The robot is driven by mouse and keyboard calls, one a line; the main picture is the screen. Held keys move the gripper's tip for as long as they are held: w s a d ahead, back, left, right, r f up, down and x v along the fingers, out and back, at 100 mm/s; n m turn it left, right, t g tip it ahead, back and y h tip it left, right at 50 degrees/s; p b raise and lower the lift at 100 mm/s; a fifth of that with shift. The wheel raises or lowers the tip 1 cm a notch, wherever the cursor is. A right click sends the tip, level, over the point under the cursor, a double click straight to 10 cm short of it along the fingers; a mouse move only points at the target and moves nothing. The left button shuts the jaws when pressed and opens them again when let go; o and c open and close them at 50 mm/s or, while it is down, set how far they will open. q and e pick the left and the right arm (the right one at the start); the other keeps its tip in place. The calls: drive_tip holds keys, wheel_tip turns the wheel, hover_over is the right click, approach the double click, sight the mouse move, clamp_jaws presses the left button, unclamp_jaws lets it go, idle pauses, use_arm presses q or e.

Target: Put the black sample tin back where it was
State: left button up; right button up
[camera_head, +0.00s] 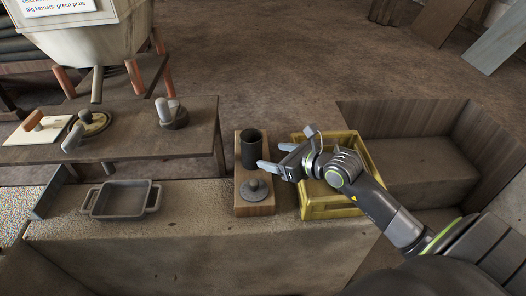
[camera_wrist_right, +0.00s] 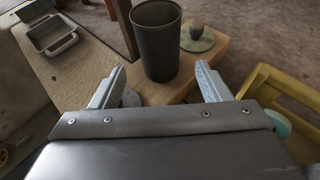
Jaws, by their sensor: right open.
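The black sample tin (camera_head: 251,150) stands upright, open end up, at the back of a small wooden board (camera_head: 243,207). In the right wrist view the tin (camera_wrist_right: 157,45) stands ahead of my fingers, lined up with the gap between them. My right gripper (camera_head: 272,157) is open and reaches in from the right, its fingertips close to the tin. In the right wrist view its fingers (camera_wrist_right: 162,78) are spread and empty. Whether a finger touches the tin I cannot tell. My left gripper is not in view.
A knobbed grey lid (camera_head: 256,190) lies on the board in front of the tin. A yellow crate (camera_head: 312,210) stands right of the board, partly under my right arm. A grey handled tray (camera_head: 122,212) lies left. A wooden table (camera_head: 140,145) stands behind it.

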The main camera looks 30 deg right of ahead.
drive_tip(key=v, duration=0.4)
idle(0.6)
